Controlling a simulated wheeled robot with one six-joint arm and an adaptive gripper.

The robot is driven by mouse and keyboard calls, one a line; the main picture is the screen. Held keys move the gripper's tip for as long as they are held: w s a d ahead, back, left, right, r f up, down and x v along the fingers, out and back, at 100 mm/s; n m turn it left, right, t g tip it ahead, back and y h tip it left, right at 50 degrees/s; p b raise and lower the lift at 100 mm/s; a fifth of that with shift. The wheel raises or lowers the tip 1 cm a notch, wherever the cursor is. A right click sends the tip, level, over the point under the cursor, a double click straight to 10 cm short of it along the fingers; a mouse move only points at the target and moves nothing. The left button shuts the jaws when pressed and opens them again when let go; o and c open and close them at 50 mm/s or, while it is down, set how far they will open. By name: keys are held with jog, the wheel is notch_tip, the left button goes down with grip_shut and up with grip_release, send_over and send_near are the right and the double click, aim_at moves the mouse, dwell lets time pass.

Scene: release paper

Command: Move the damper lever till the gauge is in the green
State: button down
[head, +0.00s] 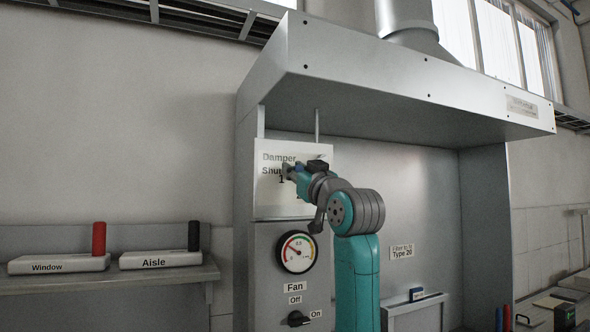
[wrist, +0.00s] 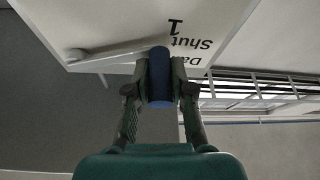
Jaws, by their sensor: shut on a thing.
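The damper plate (head: 270,200) is a pale panel on the hood's front post, marked "Damper", "Shut" and "1". The damper lever (wrist: 115,50) is a thin light bar with a round pivot and a blue grip (wrist: 159,75). My gripper (wrist: 160,82) is shut on the blue grip, one finger on each side. In the head view my gripper (head: 290,171) covers most of the lever and part of the lettering. The round gauge (head: 296,252) sits below the plate. Its needle seems to point to the upper left; the exact colour band is too small to tell.
Below the gauge is a fan knob (head: 298,318) with "Off" and "On" labels. The metal hood (head: 400,90) overhangs my arm. A shelf (head: 110,280) at left holds the "Window" block (head: 60,264) and "Aisle" block (head: 160,260).

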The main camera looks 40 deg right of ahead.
jog(key=shift+s+d+f+n+y, duration=0.1)
jog(key=shift+d+f+n+y, duration=0.1)
jog(key=shift+f+n+y, duration=0.4)
jog(key=shift+d+f+n+y, duration=0.2)
jog(key=shift+f+n, duration=0.05)
jog(key=shift+n, duration=0.7)
jog(key=shift+s+d+f+n+y, duration=0.1)
jog(key=shift+d+f+n+y, duration=0.1)
jog(key=shift+f+n+y, duration=0.4)
jog(key=shift+r, duration=0.15)
jog(key=c, duration=1)
grip_release()
jog(key=v, duration=1.2)
jog(key=shift+a, duration=0.15)
